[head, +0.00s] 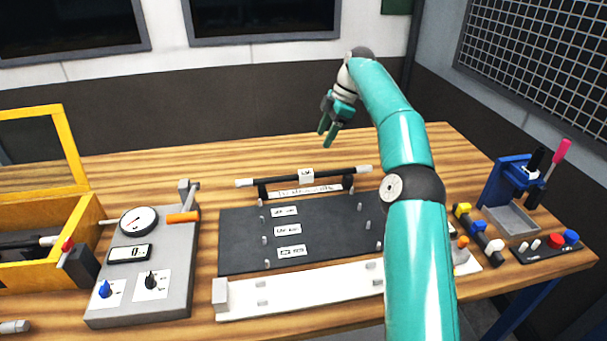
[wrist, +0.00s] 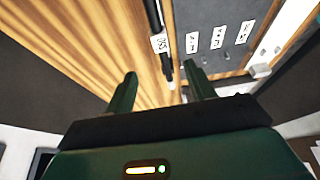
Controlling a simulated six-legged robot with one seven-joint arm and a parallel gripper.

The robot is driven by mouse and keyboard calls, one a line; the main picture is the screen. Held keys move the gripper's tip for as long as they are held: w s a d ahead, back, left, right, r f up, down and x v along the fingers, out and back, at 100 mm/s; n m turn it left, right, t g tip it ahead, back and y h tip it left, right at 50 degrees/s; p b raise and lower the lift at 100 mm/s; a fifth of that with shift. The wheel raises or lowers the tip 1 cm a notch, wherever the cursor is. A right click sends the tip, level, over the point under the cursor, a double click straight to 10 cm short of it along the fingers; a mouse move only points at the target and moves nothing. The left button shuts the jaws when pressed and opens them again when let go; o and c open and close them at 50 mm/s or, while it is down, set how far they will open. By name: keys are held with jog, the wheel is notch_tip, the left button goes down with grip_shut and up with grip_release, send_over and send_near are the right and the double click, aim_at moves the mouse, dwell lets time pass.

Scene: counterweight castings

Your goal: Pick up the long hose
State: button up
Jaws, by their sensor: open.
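A long black hose (head: 275,180) with pale ends and a white tag lies level across a rack at the back edge of the dark board. In the wrist view part of the hose (wrist: 152,14) and its tag show beyond my fingers. My gripper (head: 327,134) is open and empty, raised above the table and apart from the hose, on its far side in the head view. The tag's writing is too small to read.
The dark board (head: 240,250) carries labels and pegs, with a white rail (head: 310,290) in front. A grey gauge box (head: 140,265) and a yellow crate (head: 85,225) stand left. A blue stand (head: 503,185) and coloured knobs are at right. The table behind the hose is clear.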

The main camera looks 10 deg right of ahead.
send_over(307, 172)
jog(key=d, duration=0.2)
jog(key=f, duration=0.7)
jog(key=shift+s+d+f, duration=0.15)
jog(key=shift+s+f, duration=0.05)
jog(key=shift+f, duration=0.05)
jog(key=x, duration=0.5)
jog(key=shift+w+f, duration=0.2)
jog(key=c, duration=1)
